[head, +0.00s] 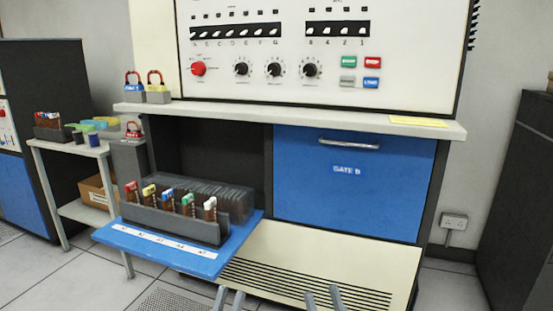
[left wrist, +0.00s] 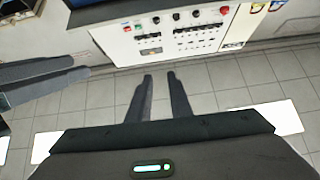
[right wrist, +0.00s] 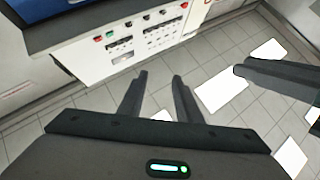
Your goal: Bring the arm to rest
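My left gripper (head: 229,297) shows at the bottom edge of the head view, with its two fingertips apart. In the left wrist view its fingers (left wrist: 159,76) have a narrow gap between them and nothing in it. My right gripper (head: 323,297) is to the right of it, also low in the head view. Its fingers (right wrist: 160,76) stand wider apart and are empty in the right wrist view. Both grippers are in front of the cream vented panel (head: 310,270) and touch nothing that I can see. Most of both arms is out of the head view.
A blue shelf (head: 160,254) sticks out at left, bearing a grey card tray (head: 180,222) with several coloured-tab cards. The blue GATE B panel (head: 350,195) is shut. A white ledge (head: 290,117) holds padlocks (head: 155,82). A side table (head: 70,146) stands further left. The floor at right is clear.

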